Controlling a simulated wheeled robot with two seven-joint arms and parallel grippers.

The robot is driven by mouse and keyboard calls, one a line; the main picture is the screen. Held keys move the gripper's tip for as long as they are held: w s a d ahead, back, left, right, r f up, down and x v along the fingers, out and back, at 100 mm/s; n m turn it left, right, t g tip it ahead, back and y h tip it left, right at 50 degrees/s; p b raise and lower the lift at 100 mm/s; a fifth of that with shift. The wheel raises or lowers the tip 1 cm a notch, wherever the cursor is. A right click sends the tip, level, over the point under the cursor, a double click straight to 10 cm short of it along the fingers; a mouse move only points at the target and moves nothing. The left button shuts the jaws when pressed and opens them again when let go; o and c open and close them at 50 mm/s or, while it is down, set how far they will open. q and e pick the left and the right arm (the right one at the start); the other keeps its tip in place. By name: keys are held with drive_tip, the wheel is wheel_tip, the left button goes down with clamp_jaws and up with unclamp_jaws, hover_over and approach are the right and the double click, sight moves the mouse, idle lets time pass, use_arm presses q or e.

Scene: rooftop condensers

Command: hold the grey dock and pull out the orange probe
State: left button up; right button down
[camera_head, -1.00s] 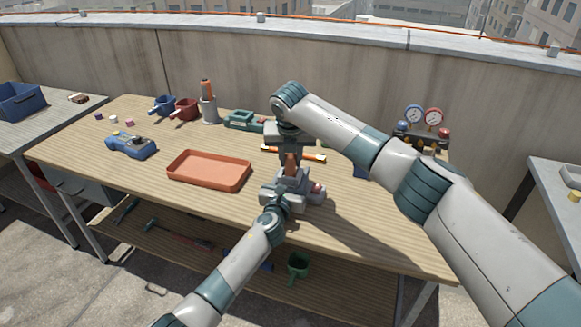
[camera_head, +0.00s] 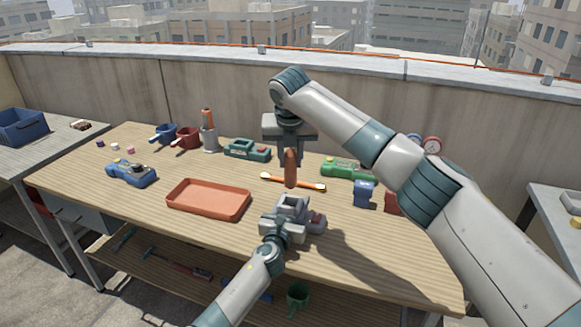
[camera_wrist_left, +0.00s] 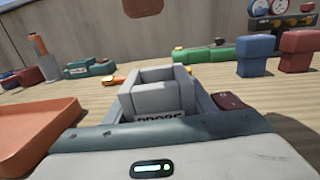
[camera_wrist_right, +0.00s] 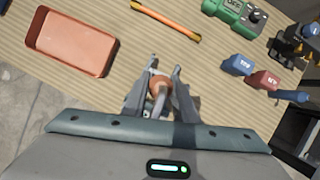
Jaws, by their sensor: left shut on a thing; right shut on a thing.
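The grey dock (camera_head: 292,206) stands at the front middle of the bench; its label reads PROBE in the left wrist view (camera_wrist_left: 158,100). My left gripper (camera_head: 288,224) is shut on the dock from the front. The orange probe (camera_head: 291,169) hangs upright above the dock, clear of its open top. My right gripper (camera_head: 290,148) points down and is shut on the probe's upper part. The probe's lower end also shows at the top of the left wrist view (camera_wrist_left: 142,8). In the right wrist view the probe (camera_wrist_right: 160,86) is between the fingers.
An orange tray (camera_head: 208,199) lies left of the dock. An orange rod with yellow ends (camera_head: 308,185) lies behind it. A green meter (camera_head: 346,169), a blue block (camera_head: 364,194) and gauges stand right. A blue tool (camera_head: 130,172) and a grey holder (camera_head: 209,138) are left.

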sight(290, 211)
idle(0.4)
use_arm(q)
drive_tip(key=o, duration=1.3)
drive_tip(key=shift+o, duration=0.6)
drive_tip(key=o, duration=0.3)
drive_tip(key=shift+o, duration=0.2)
use_arm(e)
drive_tip(key=shift+r, duration=0.15)
use_arm(q)
drive_tip(key=shift+p+v, duration=0.8)
drive_tip(key=shift+v, duration=0.2)
use_arm(e)
drive_tip(key=shift+r, duration=0.7)
use_arm(q)
drive_tip(key=p+v, duration=0.1)
drive_tip(key=v, duration=0.1)
drive_tip(key=shift+s+a+r, duration=0.1)
drive_tip(key=shift+s, duration=0.15)
use_arm(e)
drive_tip(key=shift+r, duration=0.7)
use_arm(q)
drive_tip(key=shift+p+v, duration=1.2)
drive_tip(key=shift+v, duration=1.05)
use_arm(e)
drive_tip(key=shift+r, duration=1)
